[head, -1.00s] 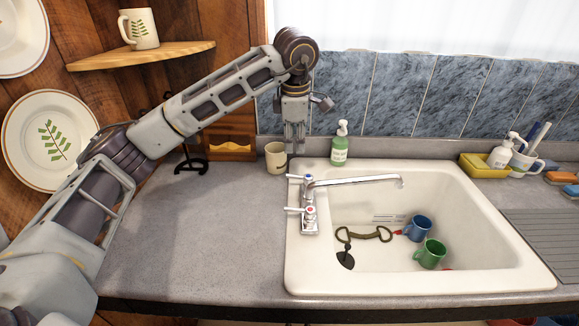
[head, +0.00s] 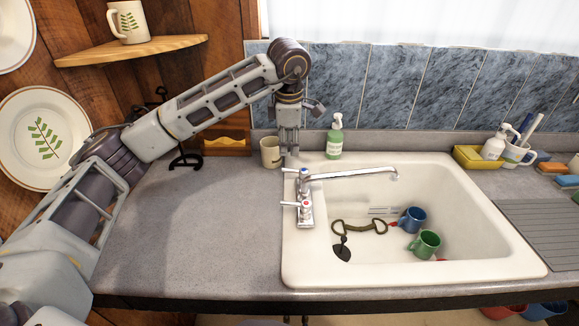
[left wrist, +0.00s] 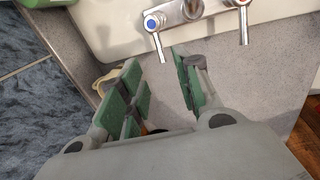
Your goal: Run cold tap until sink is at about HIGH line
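The white sink (head: 465,262) shows no standing water, and no stream leaves the chrome spout (head: 350,173). Faint lines (head: 383,210) mark its inner wall; their text is too small to read. The blue-marked cold tap handle (head: 304,173) is the farther one; the red-marked hot handle (head: 304,205) is nearer. My left gripper (head: 289,151) points down just behind the cold handle. In the left wrist view its green-padded fingers (left wrist: 156,62) are open, with the tip of the cold handle (left wrist: 153,24) showing between their ends; contact cannot be told. My right gripper is out of view.
A beige mug (head: 270,152) stands close beside my left gripper, and a green soap bottle (head: 334,138) stands to its right. The counter (head: 200,235) at left is mostly clear.

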